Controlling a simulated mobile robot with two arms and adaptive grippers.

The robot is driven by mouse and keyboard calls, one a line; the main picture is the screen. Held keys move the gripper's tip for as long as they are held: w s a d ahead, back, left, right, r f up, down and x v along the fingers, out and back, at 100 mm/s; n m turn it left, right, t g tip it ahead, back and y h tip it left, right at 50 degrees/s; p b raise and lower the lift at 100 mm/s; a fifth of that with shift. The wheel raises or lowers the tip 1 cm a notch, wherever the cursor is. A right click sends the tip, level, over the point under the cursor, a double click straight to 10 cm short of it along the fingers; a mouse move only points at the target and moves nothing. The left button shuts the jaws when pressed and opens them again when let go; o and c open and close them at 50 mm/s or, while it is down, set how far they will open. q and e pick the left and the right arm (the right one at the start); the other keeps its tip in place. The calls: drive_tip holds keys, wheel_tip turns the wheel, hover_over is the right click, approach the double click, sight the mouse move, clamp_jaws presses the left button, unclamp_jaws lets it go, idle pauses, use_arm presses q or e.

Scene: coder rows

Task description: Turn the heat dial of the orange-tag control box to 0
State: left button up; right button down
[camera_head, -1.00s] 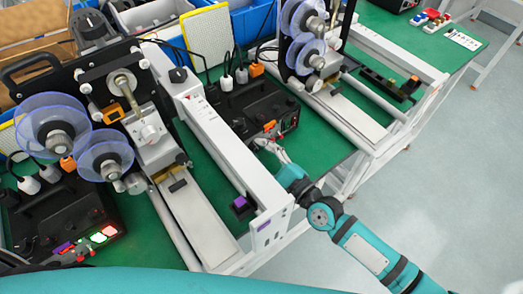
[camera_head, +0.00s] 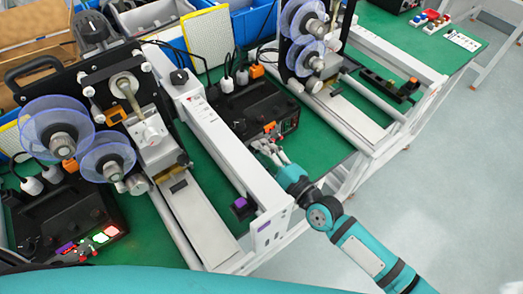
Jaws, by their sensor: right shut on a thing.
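The orange-tag control box (camera_head: 262,108) is a black box on the green table, right of centre, with an orange tag (camera_head: 270,127) on its front face. Small lit red displays show at the right of that face. My right gripper (camera_head: 264,143) is at the lower front of this box, its fingers close together at the panel just below the orange tag. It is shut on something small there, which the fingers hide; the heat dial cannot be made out. My left gripper is not in view.
Another black control box (camera_head: 60,215) with a purple tag (camera_head: 65,248) stands at the lower left. Coder machines with clear reels (camera_head: 52,125) stand at left and back.

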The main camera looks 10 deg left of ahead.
drive_tip(key=shift+n, duration=1.2)
drive_tip(key=c, duration=1)
unclamp_jaws()
drive_tip(key=shift+c, duration=0.2)
